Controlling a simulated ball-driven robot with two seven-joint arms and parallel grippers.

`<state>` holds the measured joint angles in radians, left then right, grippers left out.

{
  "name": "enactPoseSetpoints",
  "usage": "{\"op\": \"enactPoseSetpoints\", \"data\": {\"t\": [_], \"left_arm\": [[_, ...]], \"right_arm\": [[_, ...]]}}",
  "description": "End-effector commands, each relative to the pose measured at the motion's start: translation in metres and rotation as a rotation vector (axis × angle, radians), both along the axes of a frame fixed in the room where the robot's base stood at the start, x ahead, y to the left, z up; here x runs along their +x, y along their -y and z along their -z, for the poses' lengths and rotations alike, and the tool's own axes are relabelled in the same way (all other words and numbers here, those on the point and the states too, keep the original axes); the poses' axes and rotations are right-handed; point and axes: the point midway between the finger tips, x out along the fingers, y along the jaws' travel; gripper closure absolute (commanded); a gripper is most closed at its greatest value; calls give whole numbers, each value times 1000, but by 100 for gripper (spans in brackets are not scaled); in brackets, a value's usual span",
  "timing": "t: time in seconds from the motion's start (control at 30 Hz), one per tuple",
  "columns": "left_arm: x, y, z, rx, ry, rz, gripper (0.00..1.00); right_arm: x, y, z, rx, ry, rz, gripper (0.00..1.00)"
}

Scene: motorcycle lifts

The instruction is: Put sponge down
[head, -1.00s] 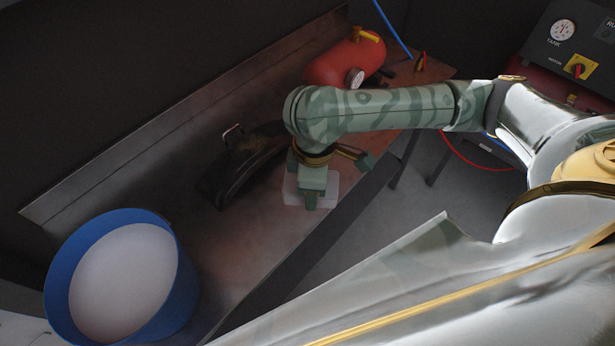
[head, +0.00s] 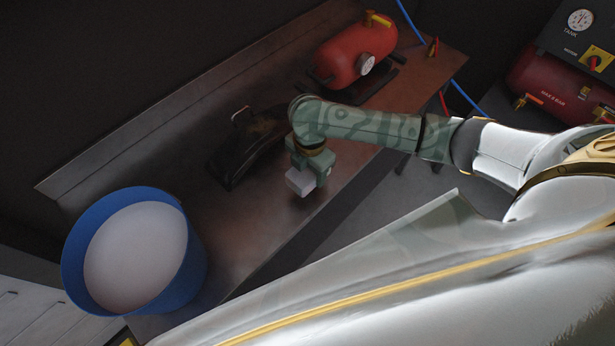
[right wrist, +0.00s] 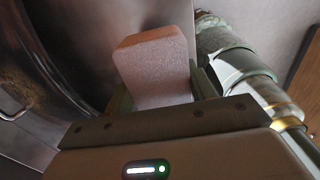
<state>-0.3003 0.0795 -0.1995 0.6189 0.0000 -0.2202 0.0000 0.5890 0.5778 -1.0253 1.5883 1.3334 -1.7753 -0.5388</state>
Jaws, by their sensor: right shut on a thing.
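The sponge is a pale, whitish block (head: 299,182), held in the jaws of my right gripper (head: 309,176) over the workbench (head: 240,238). In the right wrist view the sponge (right wrist: 155,68) stands out from between the fingers (right wrist: 163,98), its free end tilted up in the picture. My right gripper is shut on it. A dark shadow lies on the bench just below the sponge, which looks slightly raised; the exact gap is hard to tell. My left gripper is not in view.
A dark curved fender-like part (head: 240,150) lies close left of the gripper. A blue bucket with whitish contents (head: 190,268) stands at the bench's near left end. A red tank with a gauge (head: 345,52) sits at the far end. Bare bench lies between sponge and bucket.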

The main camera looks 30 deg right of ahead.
Motion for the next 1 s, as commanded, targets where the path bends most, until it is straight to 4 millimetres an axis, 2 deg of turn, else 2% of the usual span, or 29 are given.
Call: {"op": "enactPoseSetpoints", "data": {"t": [0.03, 0.27, 0.43, 0.83, 0.87, 0.9, 0.93, 1.0], "left_arm": [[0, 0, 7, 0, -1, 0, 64], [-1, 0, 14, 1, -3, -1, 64], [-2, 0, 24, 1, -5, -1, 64], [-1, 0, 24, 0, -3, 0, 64], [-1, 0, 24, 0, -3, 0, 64], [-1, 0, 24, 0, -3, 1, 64], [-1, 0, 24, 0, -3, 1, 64], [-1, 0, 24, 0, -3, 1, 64]], "right_arm": [[5, 1, 9, 0, 0, 2, 63], [18, 4, 22, 0, 2, 0, 63], [17, 4, 50, 0, -1, 1, 63], [18, 5, 54, -2, 2, 0, 63], [18, 5, 54, -2, 2, -1, 39], [18, 5, 54, -1, 3, -1, 28], [18, 5, 54, -1, 3, -1, 23], [18, 5, 54, -1, 3, 0, 23]]}}
